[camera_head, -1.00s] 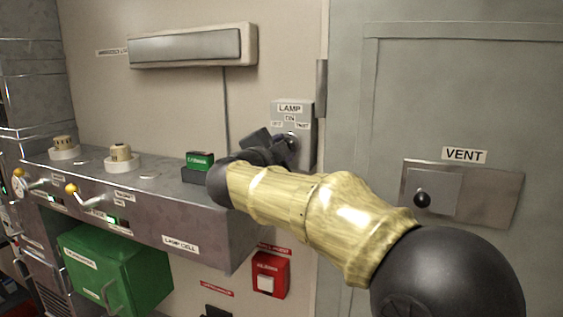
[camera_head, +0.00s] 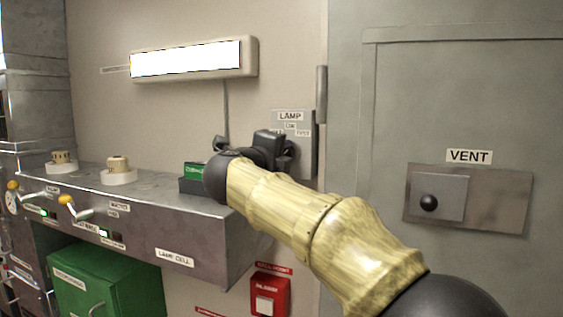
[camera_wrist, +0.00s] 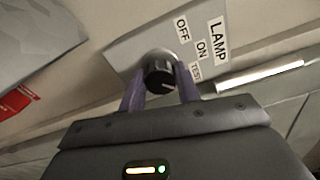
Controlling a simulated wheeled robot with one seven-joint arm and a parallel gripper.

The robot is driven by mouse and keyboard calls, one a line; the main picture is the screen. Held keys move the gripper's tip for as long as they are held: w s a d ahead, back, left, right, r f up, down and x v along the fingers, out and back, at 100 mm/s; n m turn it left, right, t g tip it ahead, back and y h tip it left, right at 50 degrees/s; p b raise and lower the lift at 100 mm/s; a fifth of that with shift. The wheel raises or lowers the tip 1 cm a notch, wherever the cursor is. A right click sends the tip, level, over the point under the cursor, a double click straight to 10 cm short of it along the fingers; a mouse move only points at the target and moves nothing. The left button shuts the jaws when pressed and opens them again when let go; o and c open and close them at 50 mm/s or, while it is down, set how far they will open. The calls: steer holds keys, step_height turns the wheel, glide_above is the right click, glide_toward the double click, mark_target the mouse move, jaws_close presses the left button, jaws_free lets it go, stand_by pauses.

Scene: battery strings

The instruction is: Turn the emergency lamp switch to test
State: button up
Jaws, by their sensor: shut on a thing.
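The lamp switch is a black round knob (camera_wrist: 160,77) on a grey plate (camera_wrist: 135,50) labelled LAMP, OFF, ON and TEST. My gripper (camera_wrist: 160,92) has its purple fingers on both sides of the knob and is shut on it. The white mark on the knob points to the right in the wrist view, roughly to the TEST side. In the head view the switch plate (camera_head: 291,116) shows above my gripper (camera_head: 275,148), which hides the knob there. The lamp (camera_head: 187,60) on the wall is lit bright white.
A grey bench (camera_head: 150,215) with yellow-tipped levers and a green block (camera_head: 194,168) stands left of my arm. A red box (camera_head: 268,293) is on the wall below. A grey door with a VENT slide (camera_head: 437,197) is on the right.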

stand_by(0.4)
steer(key=o, duration=1)
steer(key=shift+c, duration=0.2)
steer(key=b+v, duration=0.5)
steer(key=v, duration=1.2)
steer(key=shift+s, duration=0.2)
steer(key=shift+a, duration=0.15)
